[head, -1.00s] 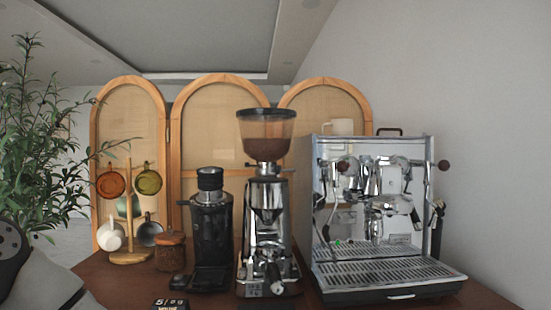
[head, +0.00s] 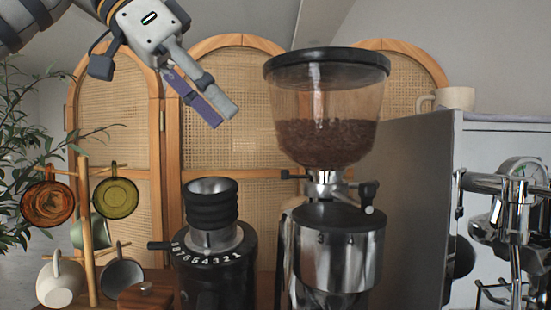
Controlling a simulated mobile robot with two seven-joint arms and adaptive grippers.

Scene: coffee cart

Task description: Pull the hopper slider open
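The hopper (head: 325,140) is a clear funnel with a dark lid, partly filled with coffee beans, on top of the chrome grinder (head: 332,250). At its neck, a thin slider (head: 291,175) with a small dark end sticks out to the left. How far it is pulled out is hard to tell. My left gripper (head: 224,117) is at the upper left, left of the hopper and above the slider, touching neither. Its two fingers lie close together with a purple pad showing; whether they are fully shut is unclear. My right gripper is not in view.
A black grinder (head: 212,265) stands below my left gripper. The espresso machine (head: 405,200) is close on the right, with a cup (head: 453,98) on top. A mug rack (head: 87,235) stands at the left. A cane screen (head: 230,130) stands behind.

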